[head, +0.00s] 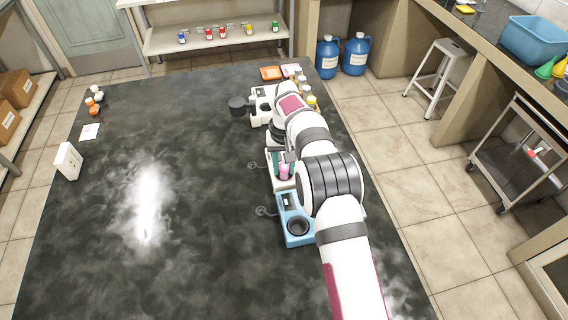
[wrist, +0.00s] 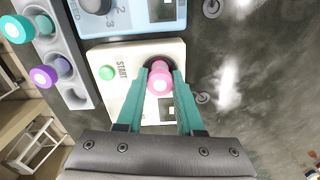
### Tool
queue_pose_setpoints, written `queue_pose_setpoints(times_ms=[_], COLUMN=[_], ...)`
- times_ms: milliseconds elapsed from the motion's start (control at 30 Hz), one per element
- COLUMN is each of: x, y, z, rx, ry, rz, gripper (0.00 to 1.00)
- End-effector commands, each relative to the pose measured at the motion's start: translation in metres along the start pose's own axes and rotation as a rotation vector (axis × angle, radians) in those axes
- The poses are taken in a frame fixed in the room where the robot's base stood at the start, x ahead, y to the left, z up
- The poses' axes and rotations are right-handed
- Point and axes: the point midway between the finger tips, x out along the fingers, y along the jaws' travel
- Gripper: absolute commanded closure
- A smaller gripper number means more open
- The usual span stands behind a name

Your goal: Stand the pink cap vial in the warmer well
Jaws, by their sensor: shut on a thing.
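The pink cap vial (wrist: 160,82) is between the two teal fingers of my gripper (wrist: 161,72), which is shut on it. In the wrist view I look down on its cap, over the dark round opening of a cream device (wrist: 103,58) with a green START button. I cannot tell how deep the vial sits in that opening or whether it touches it. In the head view the pink cap (head: 284,169) shows at the cream device, beside my arm. The device's label is not readable as a warmer, and my fingers and arm hide part of it.
A blue device (head: 296,238) with a dark round cup stands close beside the cream one; its SPEED panel (wrist: 128,18) shows in the wrist view. A grey rack (wrist: 75,80) holds purple-capped (wrist: 43,77) and teal-capped (wrist: 17,29) vials.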

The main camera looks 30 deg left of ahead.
Motion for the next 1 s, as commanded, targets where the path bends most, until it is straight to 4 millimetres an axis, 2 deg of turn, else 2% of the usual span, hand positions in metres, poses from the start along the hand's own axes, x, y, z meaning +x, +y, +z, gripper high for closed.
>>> queue_pose_setpoints(times_ms=[200, 233, 400, 433, 633, 767, 800, 1000], x=[0.0014, 0.0014, 0.0013, 0.0012, 0.0012, 0.0012, 0.0012, 0.0012], y=[0.0000, 0.0000, 0.0000, 0.0000, 0.0000, 0.0000, 0.0000, 0.0000], z=[0.0000, 0.0000, 0.0000, 0.0000, 0.0000, 0.0000, 0.0000, 0.0000], rx=[0.000, 0.000, 0.000, 0.000, 0.000, 0.000, 0.000, 0.000], ry=[0.000, 0.000, 0.000, 0.000, 0.000, 0.000, 0.000, 0.000], rz=[0.000, 0.000, 0.000, 0.000, 0.000, 0.000, 0.000, 0.000], gripper=[0.99, 0.62, 0.32, 0.29, 0.29, 0.06, 0.04, 0.04])
